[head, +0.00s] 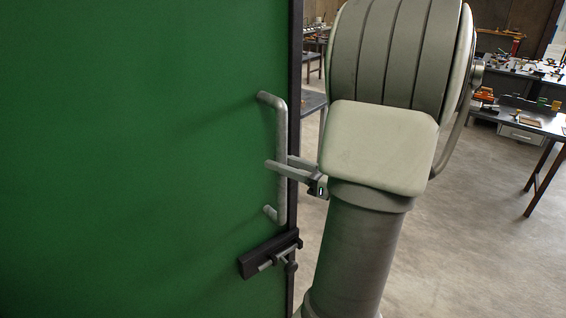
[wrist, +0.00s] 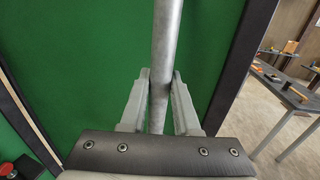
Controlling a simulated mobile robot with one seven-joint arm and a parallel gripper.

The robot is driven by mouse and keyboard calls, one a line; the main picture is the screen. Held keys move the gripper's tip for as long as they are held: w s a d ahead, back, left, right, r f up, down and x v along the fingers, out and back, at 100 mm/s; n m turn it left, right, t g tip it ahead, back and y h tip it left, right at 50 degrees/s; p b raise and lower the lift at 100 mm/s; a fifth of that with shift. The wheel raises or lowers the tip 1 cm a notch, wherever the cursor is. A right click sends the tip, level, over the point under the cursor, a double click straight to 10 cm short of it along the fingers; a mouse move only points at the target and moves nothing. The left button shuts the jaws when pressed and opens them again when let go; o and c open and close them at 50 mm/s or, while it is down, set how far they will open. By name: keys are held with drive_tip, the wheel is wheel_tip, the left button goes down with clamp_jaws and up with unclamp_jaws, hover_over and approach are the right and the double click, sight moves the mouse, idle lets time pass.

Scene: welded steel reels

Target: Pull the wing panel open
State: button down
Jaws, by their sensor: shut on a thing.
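The green wing panel (head: 140,150) fills the left half of the head view, with a dark edge strip on its right side. A grey vertical bar handle (head: 281,130) is fixed near that edge. My gripper (head: 275,168) is shut on the handle at about its middle. In the wrist view the handle (wrist: 166,50) runs upright between my two fingers (wrist: 158,95), with the green panel (wrist: 110,50) behind it. A dark latch (head: 268,255) with a grey bolt sits on the panel below the handle. Whether the panel stands ajar I cannot tell.
Workbenches with tools and small parts stand at the back right, one bench (head: 525,122) nearest. The concrete floor (head: 470,230) on the right is clear. In the wrist view a red object (wrist: 8,170) shows at the lower left corner.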

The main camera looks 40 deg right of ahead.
drive_tip(key=c, duration=0.7)
unclamp_jaws()
drive_tip(key=shift+o, duration=0.2)
drive_tip(key=b+v, duration=0.3)
drive_tip(key=v, duration=1.4)
drive_tip(key=shift+s, duration=0.2)
